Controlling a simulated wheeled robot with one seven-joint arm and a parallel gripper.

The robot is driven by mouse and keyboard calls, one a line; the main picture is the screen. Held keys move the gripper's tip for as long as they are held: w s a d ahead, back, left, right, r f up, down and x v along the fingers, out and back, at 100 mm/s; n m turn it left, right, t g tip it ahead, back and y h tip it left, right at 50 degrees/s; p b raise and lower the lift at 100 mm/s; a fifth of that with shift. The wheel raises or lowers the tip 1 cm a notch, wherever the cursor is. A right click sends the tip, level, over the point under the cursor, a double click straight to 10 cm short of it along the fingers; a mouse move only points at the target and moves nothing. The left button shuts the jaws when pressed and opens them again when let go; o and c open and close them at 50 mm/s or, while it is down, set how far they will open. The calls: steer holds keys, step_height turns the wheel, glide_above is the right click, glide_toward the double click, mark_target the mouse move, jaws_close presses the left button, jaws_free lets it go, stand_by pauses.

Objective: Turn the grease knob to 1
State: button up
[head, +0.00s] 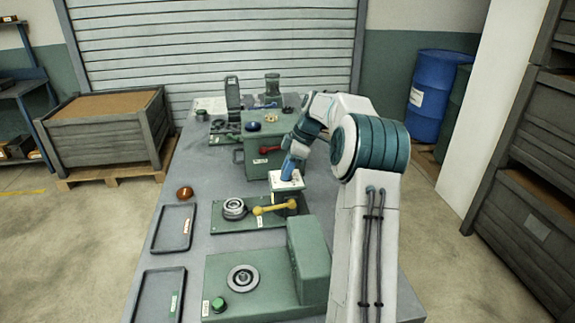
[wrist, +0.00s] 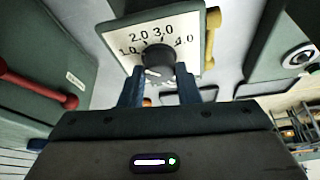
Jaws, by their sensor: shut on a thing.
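The grease knob (wrist: 159,58) is a round dark knob on a white dial plate (wrist: 193,22) marked 1.0, 2.0, 3.0 and 4.0. The numbers fan around the knob's far side in the wrist view. A small white mark shows on the knob's near side, but which number the knob points to is not clear. My gripper (wrist: 158,78) has its blue fingers on either side of the knob and is shut on it. In the head view my gripper (head: 290,170) is over the dial plate (head: 287,185), and it hides the knob.
A yellow-handled lever (head: 274,208) lies just in front of the dial. A green box with a red handle (head: 270,149) stands behind it. A green grinder (head: 310,258) is nearer, with black trays (head: 173,228) on the left. A brown knob (head: 184,192) lies on the table.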

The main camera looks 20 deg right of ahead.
steer(key=shift+w+d+r+n+g+p, duration=0.1)
steer(key=shift+n+g+p, duration=0.4)
steer(key=shift+n, duration=0.6)
steer(key=o, duration=1)
steer(key=shift+c, duration=0.2)
steer(key=p+v, duration=0.1)
steer(key=v, duration=1.2)
steer(key=shift+d+r, duration=0.3)
steer(key=shift+a, duration=0.1)
